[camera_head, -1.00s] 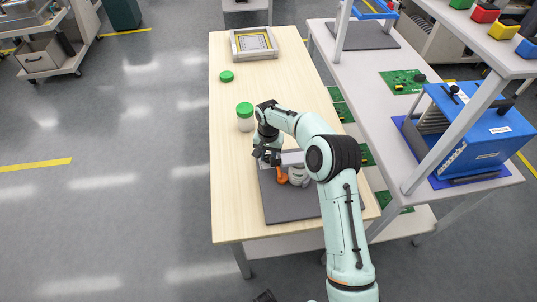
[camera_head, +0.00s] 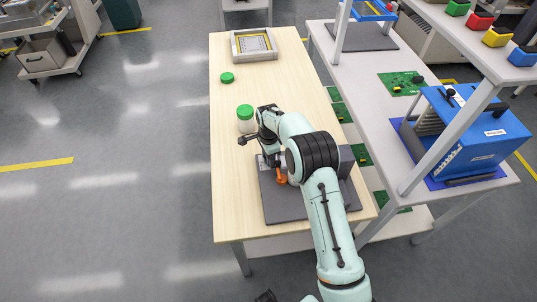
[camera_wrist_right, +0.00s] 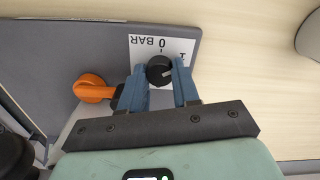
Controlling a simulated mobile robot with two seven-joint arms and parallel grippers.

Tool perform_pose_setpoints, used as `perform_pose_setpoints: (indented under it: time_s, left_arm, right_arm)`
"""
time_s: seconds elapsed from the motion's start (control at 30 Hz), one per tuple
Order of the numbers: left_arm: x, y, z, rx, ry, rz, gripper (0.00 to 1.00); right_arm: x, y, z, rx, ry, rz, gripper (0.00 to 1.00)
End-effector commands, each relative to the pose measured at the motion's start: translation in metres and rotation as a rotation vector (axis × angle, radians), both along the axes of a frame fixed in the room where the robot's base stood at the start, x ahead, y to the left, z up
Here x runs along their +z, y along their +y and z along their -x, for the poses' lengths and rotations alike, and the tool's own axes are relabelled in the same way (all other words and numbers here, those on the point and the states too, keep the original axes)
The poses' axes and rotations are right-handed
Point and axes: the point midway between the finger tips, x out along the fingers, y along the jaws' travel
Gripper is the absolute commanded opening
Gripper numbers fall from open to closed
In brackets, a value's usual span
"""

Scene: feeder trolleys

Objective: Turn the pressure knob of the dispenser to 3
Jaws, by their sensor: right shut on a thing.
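The dispenser's black pressure knob (camera_wrist_right: 159,70) shows in the right wrist view beside a white scale plate (camera_wrist_right: 146,45) reading BAR, 0 and 1, upside down. My right gripper (camera_wrist_right: 160,88) has its two blue fingers shut on the knob, one on each side. An orange lever (camera_wrist_right: 94,88) sits left of the knob and also shows in the head view (camera_head: 282,179). In the head view my right arm covers much of the dispenser. My left gripper cannot be made out.
The dispenser stands on a dark grey mat (camera_head: 283,209) at the near end of the wooden table (camera_head: 230,190). A green-lidded jar (camera_head: 245,125), a loose green lid (camera_head: 227,78) and a grey frame (camera_head: 254,57) stand farther back. A white shelf bench (camera_head: 350,80) is to the right.

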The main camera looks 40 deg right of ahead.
Motion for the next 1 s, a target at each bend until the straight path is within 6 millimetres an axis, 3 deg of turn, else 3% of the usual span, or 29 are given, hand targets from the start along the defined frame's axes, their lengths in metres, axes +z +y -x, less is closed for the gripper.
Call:
perform_pose_setpoints:
  time_s: [0.57,1.0]
  left_arm:
    - [0.040,0.000,-0.019,0.000,-0.021,0.000,0.98]
    - [0.083,0.000,-0.050,0.000,-0.057,0.000,0.98]
  right_arm:
    - [0.004,0.000,-0.002,-0.549,-0.003,0.002,0.00]
    - [0.006,0.000,-0.003,-0.966,-0.005,0.001,0.00]
